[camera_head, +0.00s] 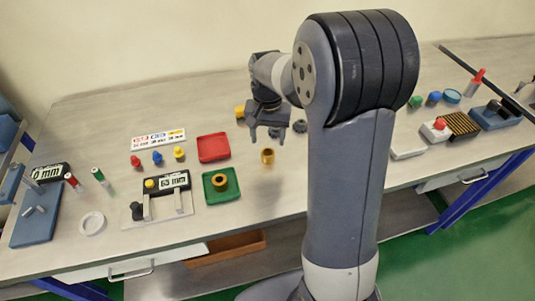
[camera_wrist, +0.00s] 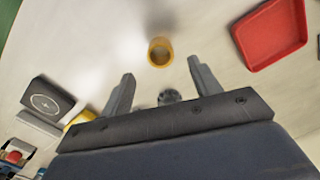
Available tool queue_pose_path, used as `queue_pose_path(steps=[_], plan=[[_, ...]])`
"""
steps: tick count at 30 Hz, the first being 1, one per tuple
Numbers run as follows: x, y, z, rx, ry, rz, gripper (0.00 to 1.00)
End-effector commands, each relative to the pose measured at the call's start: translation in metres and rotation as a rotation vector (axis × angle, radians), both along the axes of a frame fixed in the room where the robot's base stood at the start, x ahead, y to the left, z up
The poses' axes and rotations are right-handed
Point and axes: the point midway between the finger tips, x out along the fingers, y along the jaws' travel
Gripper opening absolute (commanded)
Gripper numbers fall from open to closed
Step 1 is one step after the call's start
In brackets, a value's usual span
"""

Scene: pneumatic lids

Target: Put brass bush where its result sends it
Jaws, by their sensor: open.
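A brass-coloured bush (camera_head: 268,156) stands upright on the bare bench, right of the trays. It also shows in the wrist view (camera_wrist: 160,52), just beyond my fingertips. My gripper (camera_head: 268,134) is open and empty above the bench, behind the bush; its two fingers show apart in the wrist view (camera_wrist: 161,72). Another brass-coloured ring (camera_head: 220,181) sits in the green tray (camera_head: 209,197). The red tray (camera_head: 201,157) looks empty and also shows in the wrist view (camera_wrist: 271,62). A gauge with a "65 mm" display (camera_head: 174,181) stands left of the green tray.
A white ring (camera_head: 91,222) and a blue stand (camera_head: 38,220) are at the left. A brown block (camera_head: 461,126) and a red-buttoned box (camera_head: 437,130) are at the right.

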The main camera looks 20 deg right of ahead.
Motion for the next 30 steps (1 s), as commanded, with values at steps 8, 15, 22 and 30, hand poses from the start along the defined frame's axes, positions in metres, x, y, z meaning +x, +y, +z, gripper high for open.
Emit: queue_pose_path(steps=[8,15,22,30], plan=[[0.0,0.0,-0.024,0.002,0.001,-0.002,0.59],[0.0,0.0,-0.059,0.002,0.003,-0.002,0.59],[0.001,0.0,-0.071,0.002,0.0,-0.002,0.59],[0.001,0.0,-0.071,0.002,-0.001,-0.002,0.48]])
